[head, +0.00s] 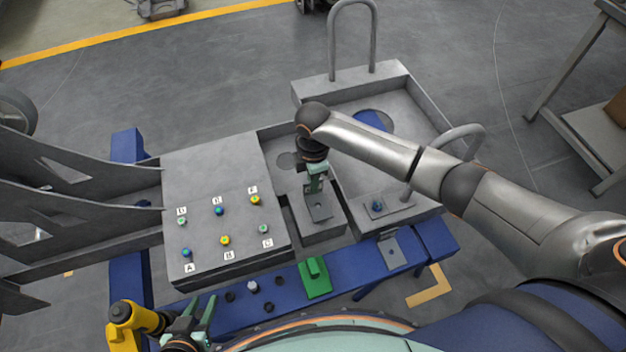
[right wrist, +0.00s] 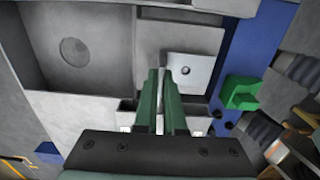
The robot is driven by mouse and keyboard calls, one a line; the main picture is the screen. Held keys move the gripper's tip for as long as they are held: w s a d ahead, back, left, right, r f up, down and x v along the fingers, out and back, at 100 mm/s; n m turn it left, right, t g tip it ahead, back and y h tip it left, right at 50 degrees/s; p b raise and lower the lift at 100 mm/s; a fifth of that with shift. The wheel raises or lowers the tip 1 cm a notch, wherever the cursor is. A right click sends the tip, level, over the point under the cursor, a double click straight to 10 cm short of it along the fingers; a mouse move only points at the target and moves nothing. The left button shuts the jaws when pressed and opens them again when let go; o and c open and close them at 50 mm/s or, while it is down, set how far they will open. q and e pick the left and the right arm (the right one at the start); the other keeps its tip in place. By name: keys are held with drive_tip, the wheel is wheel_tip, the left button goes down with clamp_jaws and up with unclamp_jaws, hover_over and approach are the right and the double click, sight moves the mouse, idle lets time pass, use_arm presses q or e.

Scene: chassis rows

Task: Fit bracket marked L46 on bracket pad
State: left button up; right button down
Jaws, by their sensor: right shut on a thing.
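My right gripper (head: 316,186) is shut on a grey bracket (head: 320,208), a flat plate with a small hole and an upright flange. In the right wrist view the two green fingers (right wrist: 162,78) pinch the flange, and the bracket's plate (right wrist: 190,70) extends to the right of them. The bracket is over the top of a raised grey block (head: 322,232); I cannot tell whether it touches or hovers just above. No L46 mark is readable. A pad under the bracket is hidden. My left gripper (head: 201,312) is open and empty at the lower left.
Another grey plate (head: 390,252) lies on the blue beam (head: 350,275), near a green fixture (head: 314,278) and small dark knobs. A panel (head: 205,160) with lettered coloured studs is left of the block.

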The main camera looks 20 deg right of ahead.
use_arm(q)
drive_tip(key=shift+f, duration=0.2)
use_arm(e)
drive_tip(key=shift+f, duration=0.35)
use_arm(q)
drive_tip(key=shift+f+b, duration=0.4)
drive_tip(key=shift+b, duration=0.2)
use_arm(e)
drive_tip(key=shift+f, duration=0.75)
drive_tip(key=shift+f, duration=0.1)
drive_tip(key=c, duration=0.9)
unclamp_jaws()
use_arm(q)
drive_tip(key=shift+r+p, duration=0.6)
drive_tip(key=shift+p, duration=0.05)
use_arm(e)
wheel_tip(320, 180, up, 12)
drive_tip(key=shift+r, duration=0.25)
